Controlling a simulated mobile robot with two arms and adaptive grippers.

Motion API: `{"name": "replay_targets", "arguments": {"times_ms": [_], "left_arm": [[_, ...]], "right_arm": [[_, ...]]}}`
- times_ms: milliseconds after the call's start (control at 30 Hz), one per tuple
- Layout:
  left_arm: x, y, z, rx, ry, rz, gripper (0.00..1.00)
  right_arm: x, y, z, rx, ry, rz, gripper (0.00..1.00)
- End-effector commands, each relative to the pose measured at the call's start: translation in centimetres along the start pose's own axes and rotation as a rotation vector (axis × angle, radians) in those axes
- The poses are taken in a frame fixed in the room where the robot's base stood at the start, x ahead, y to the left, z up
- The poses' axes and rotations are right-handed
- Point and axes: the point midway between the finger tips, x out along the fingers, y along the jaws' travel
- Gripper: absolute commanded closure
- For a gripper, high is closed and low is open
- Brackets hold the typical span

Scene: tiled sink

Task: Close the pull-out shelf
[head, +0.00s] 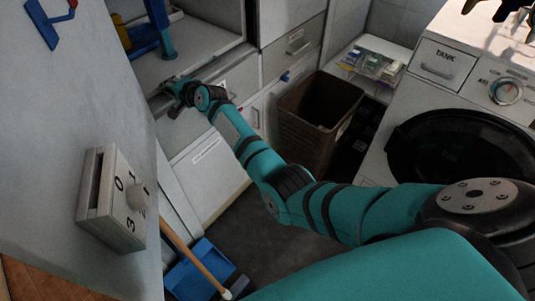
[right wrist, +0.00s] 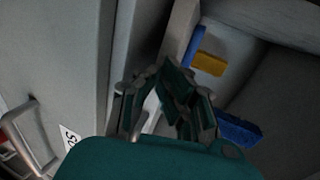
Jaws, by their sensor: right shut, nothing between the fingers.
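The pull-out shelf (head: 208,58) is a grey-white board in the cabinet at the upper left of the head view, with blue and yellow items on it. How far it is out is hard to tell. My right gripper (head: 173,89) is at its front edge, near the left end, shut with nothing between the fingers. In the right wrist view my right gripper (right wrist: 168,95) points at the pale edge beside the shelf surface (right wrist: 275,90). Whether it touches the edge is unclear. My left gripper is not in view.
A brown bin (head: 312,112) stands right of the cabinet, and a washing machine (head: 455,110) fills the right. A wall switch box (head: 115,200) is at the left. A blue dustpan (head: 200,268) with a wooden handle is on the floor. Drawers with handles (head: 298,47) adjoin the shelf.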

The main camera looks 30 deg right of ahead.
Motion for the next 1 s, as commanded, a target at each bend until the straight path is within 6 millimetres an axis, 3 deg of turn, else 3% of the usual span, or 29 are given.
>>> {"name": "replay_targets", "arguments": {"times_ms": [300,1000], "left_arm": [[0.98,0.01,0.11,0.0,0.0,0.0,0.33],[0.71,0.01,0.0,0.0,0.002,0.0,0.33]], "right_arm": [[1.31,-0.35,0.03,0.0,0.0,0.0,1.0],[1.26,-0.52,0.08,0.0,0.0,0.0,1.0]]}}
